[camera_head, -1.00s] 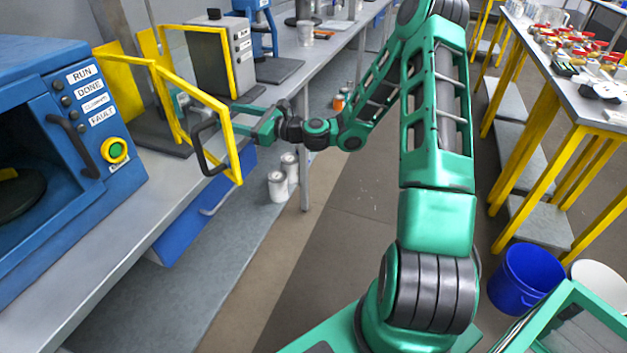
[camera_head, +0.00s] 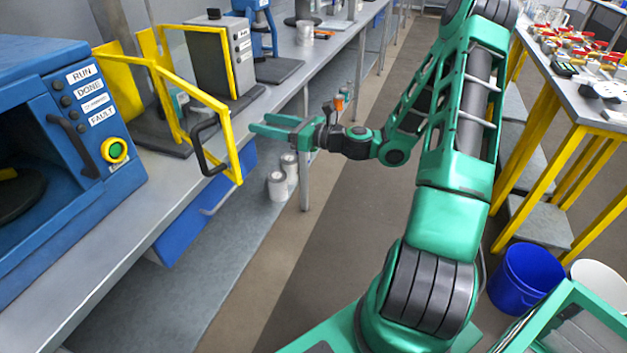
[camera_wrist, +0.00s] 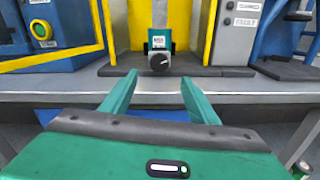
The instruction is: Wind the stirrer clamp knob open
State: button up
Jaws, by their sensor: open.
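The stirrer clamp knob (camera_wrist: 159,62) is a dark round knob with a pale mark, at the top middle of the wrist view. It sits on a small teal clamp block (camera_wrist: 161,43) on the stirrer stand, with a yellow panel behind. In the head view the teal block (camera_head: 180,101) shows partly behind the yellow guard frame (camera_head: 229,135), and I cannot make out the knob there. My gripper (camera_head: 262,124) is open and empty, in front of the bench and to the right of the guard frame. In the wrist view its fingers (camera_wrist: 160,90) point toward the knob, apart from it.
The guard frame stands swung out over the bench edge, with a black handle (camera_head: 207,146). A blue machine (camera_head: 60,125) with a green button stands at left. A grey control box (camera_head: 215,62) stands behind. White canisters (camera_head: 278,186) stand below the bench; the aisle floor is clear.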

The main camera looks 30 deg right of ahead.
jog(key=s+a+f+n+g+h, duration=0.1)
jog(key=s+a+f+n+g, duration=0.4)
jog(key=s+f+n+g, duration=0.45)
jog(key=s+d+r+n+g+h, duration=0.2)
jog(key=s+d+n+h, duration=0.4)
jog(key=s+n, duration=0.4)
jog(key=shift+s+d+r, duration=0.4)
jog(key=shift+d+r, duration=0.05)
jog(key=shift+d, duration=0.25)
jog(key=shift+g, duration=0.25)
